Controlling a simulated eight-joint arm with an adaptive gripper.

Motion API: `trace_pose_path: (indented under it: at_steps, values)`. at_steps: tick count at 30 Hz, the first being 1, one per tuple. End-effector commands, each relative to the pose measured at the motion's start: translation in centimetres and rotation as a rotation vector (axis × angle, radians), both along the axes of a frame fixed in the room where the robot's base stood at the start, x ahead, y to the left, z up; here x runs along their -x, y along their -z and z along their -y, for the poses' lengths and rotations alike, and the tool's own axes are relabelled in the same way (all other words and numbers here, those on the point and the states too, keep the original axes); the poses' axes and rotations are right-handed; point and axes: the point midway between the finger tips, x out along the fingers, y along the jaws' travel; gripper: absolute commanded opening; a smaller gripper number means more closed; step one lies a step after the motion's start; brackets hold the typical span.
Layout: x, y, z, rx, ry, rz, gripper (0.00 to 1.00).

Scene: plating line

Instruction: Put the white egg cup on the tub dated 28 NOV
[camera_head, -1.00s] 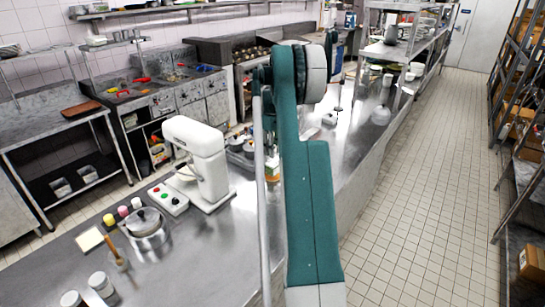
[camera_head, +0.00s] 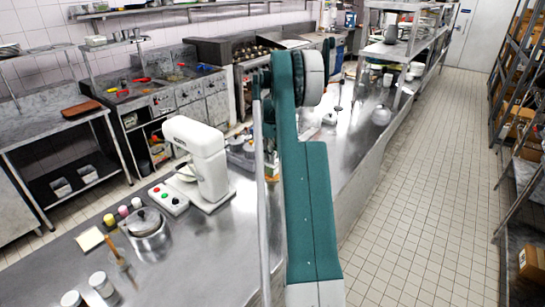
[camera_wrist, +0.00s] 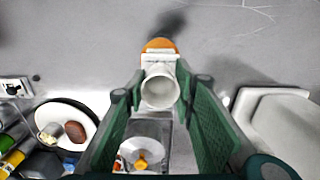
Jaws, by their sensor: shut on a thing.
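A white egg cup (camera_wrist: 159,91) sits between the fingertips of my gripper (camera_wrist: 161,92) in the wrist view, its round mouth facing the camera. My gripper is shut on it. Just beyond the cup are a white piece (camera_wrist: 160,58) and an orange round thing (camera_wrist: 158,44); I cannot tell exactly what they are. No date is readable in either view, so I cannot pick out the tub dated 28 NOV. In the head view my arm hides the gripper and the cup.
In the wrist view, a dark-rimmed white plate (camera_wrist: 66,106) holds a brown egg-shaped thing, a round lid with an orange knob (camera_wrist: 141,162) lies below, and a white tray-like thing (camera_wrist: 285,128) is at right. A white mixer (camera_head: 202,155) and pot (camera_head: 146,225) stand on the counter.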

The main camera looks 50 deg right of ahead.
Motion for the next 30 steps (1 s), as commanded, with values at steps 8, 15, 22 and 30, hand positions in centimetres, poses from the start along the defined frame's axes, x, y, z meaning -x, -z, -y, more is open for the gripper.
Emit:
trace_pose_path:
  at_steps: [8, 15, 22, 30]
  values:
    - [0.0, 0.3, 0.0, 0.000, 0.000, 0.000, 0.41]
    - [0.0, 0.3, 0.0, 0.000, 0.000, 0.000, 0.41]
    - [0.0, 0.0, 0.0, 0.000, 0.000, 0.000, 0.41]
    - [0.0, -2.4, 0.0, 0.000, 0.000, 0.000, 0.41]
